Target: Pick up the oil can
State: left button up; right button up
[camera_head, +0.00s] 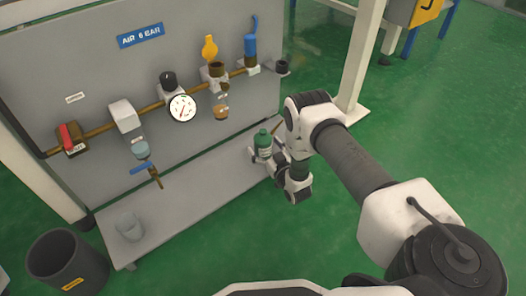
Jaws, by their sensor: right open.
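A green oil can (263,141) with a pale label stands upright on the grey shelf (185,205) below the panel, near the shelf's right end. My right arm reaches in from the right, and my right gripper (266,158) is open at the can. Its fingers are around or beside the lower part of the can; I cannot tell whether they touch it. The can's base is partly hidden by the gripper. My left gripper is not in view.
A grey panel carries a brown pipe (98,130), a round gauge (182,108) and several valves above the shelf. A clear bowl (130,227) sits at the shelf's left end. A dark bin (68,262) stands at lower left. A white post (362,50) rises behind my arm.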

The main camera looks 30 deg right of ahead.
jog(key=shift+w, duration=0.45)
jog(key=shift+r, duration=0.1)
jog(key=c, duration=1.5)
jog(key=shift+c, duration=0.2)
jog(key=shift+r, duration=0.1)
